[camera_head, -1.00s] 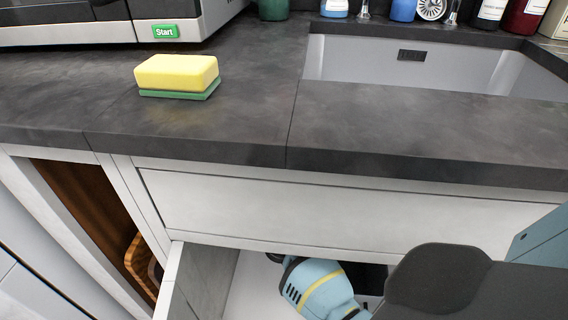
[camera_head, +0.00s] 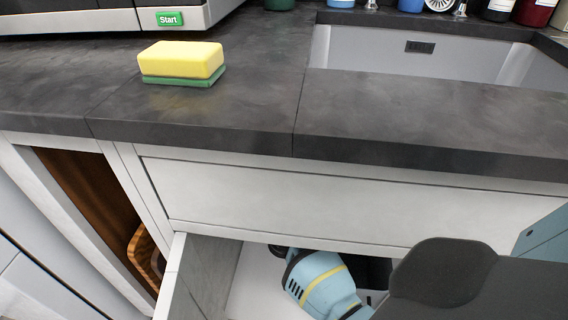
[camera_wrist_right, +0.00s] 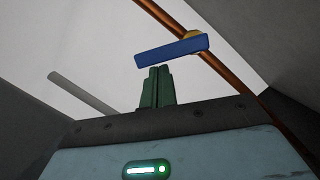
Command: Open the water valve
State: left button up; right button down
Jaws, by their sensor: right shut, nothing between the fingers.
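The water valve shows in the right wrist view as a blue bar handle (camera_wrist_right: 172,52) on a copper pipe (camera_wrist_right: 279,122), with a small yellow part behind its right end. The handle lies across the pipe, slightly tilted. My right gripper (camera_wrist_right: 155,70) has its green fingers together and empty. The fingertips appear just below the handle's left half; I cannot tell whether they touch it. In the head view my right arm reaches down into the opening under the sink counter, and its fingers and the valve are hidden. My left gripper is in neither view.
A dark countertop (camera_head: 240,100) with a sink (camera_head: 420,54) overhangs a white front panel (camera_head: 290,200). A yellow and green sponge (camera_head: 181,62) lies on the counter. A grey rod (camera_wrist_right: 80,92) stands left of the fingers. Grey walls flank the space.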

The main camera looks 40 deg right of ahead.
jog(key=shift+f+m, duration=0.25)
jog(key=shift+m, duration=0.05)
jog(key=f+m, duration=0.1)
jog(key=w+a+f+m, duration=0.1)
jog(key=w+f+t+b, duration=0.1)
jog(key=shift+a+f+m, duration=0.25)
jog(key=shift+a+m, duration=0.15)
dwell(0.5)
jog(key=shift+a+f, duration=0.1)
dwell(0.4)
jog(key=p+v, duration=0.3)
jog(key=v, duration=0.4)
jog(key=shift+s+a, duration=0.15)
jog(key=shift+s, duration=0.15)
